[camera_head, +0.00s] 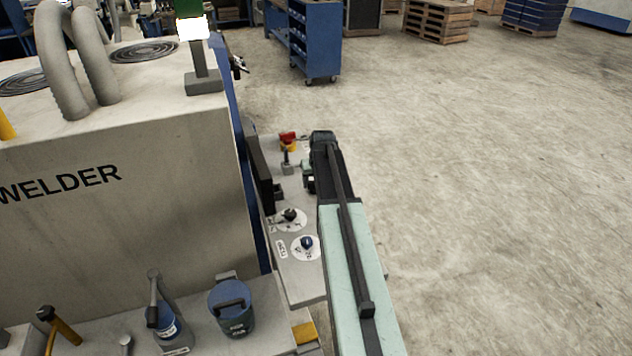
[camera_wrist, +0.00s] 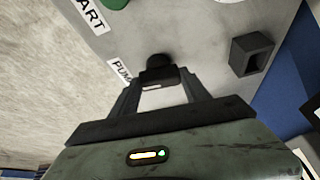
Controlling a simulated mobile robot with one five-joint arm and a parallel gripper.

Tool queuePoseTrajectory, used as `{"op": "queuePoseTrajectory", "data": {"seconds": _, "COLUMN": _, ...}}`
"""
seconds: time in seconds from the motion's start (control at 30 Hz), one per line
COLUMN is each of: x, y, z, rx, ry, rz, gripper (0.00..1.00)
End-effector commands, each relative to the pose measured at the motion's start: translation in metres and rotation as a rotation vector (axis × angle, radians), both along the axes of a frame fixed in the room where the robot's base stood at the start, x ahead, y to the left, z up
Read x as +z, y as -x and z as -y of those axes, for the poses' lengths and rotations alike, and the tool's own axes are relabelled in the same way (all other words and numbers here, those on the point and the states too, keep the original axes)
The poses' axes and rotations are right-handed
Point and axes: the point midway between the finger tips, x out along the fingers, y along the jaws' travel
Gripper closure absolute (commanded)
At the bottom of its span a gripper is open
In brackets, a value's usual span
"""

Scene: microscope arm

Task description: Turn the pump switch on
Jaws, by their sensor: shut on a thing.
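The pump switch (camera_wrist: 158,62) is a small dark knob on the grey control panel (camera_wrist: 200,30), beside a label (camera_wrist: 122,72) that begins "PUM" in the wrist view. My gripper (camera_wrist: 160,80) is shut on the switch, with one finger on each side of it. The fingers hide part of the switch, so I cannot tell which way it points. In the head view my arm reaches along the right edge of the panel and hides the switch.
The wrist view shows a green button (camera_wrist: 115,3) and a dark square socket (camera_wrist: 251,54) near the switch. In the head view, the panel carries a blue knob (camera_head: 306,242), a black knob (camera_head: 290,214) and a red-and-yellow button (camera_head: 288,140). The welder (camera_head: 120,190) stands left; floor at right is clear.

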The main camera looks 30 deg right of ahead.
Motion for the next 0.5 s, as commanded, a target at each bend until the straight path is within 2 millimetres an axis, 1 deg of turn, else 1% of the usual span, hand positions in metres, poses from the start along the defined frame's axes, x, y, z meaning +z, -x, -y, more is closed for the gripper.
{"op": "queuePoseTrajectory", "data": {"seconds": 0.17, "x": -0.0001, "y": -0.0003, "z": -0.0015, "rx": -0.128, "ry": 0.0, "rz": 0.0, "gripper": 0.86}}
{"op": "queuePoseTrajectory", "data": {"seconds": 0.5, "x": -0.0002, "y": -0.0022, "z": -0.0028, "rx": -0.448, "ry": 0.0, "rz": -0.001, "gripper": 0.86}}
